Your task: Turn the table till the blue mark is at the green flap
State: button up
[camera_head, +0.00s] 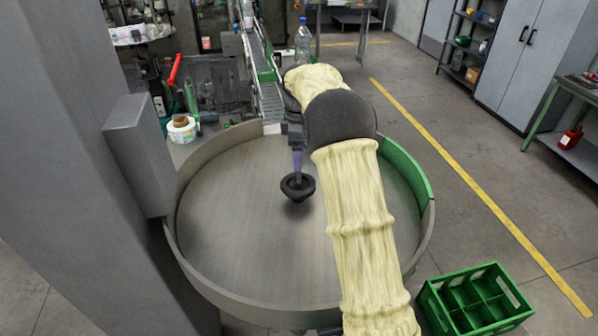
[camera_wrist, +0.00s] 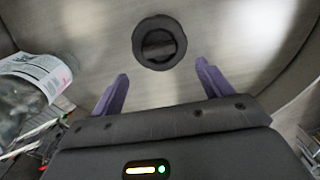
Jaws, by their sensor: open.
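The round metal table (camera_head: 235,215) has a raised rim and stands in front of me. A black knob (camera_head: 298,188) stands at its middle. The green flap (camera_head: 405,170) is a curved piece in the rim at the right, partly hidden by my arm. I see no blue mark; my arm covers part of the table's right side. My gripper (camera_head: 297,172) is over the knob, pointing down. In the wrist view its two purple fingers (camera_wrist: 162,72) are apart with nothing between them. The knob (camera_wrist: 159,43), with a bar across its top, lies just beyond the fingertips.
A conveyor (camera_head: 265,75) meets the table's far side. A clear bottle (camera_head: 303,42) stands near it and also shows in the wrist view (camera_wrist: 35,85). A label reel (camera_head: 182,128) is at the left. A green crate (camera_head: 475,300) stands on the floor at the right.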

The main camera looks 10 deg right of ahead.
aim_at(299, 177)
notch_tip(299, 177, down, 8)
jog(key=shift+f+p, duration=0.15)
jog(key=shift+p, duration=0.9)
jog(key=c, duration=1.4)
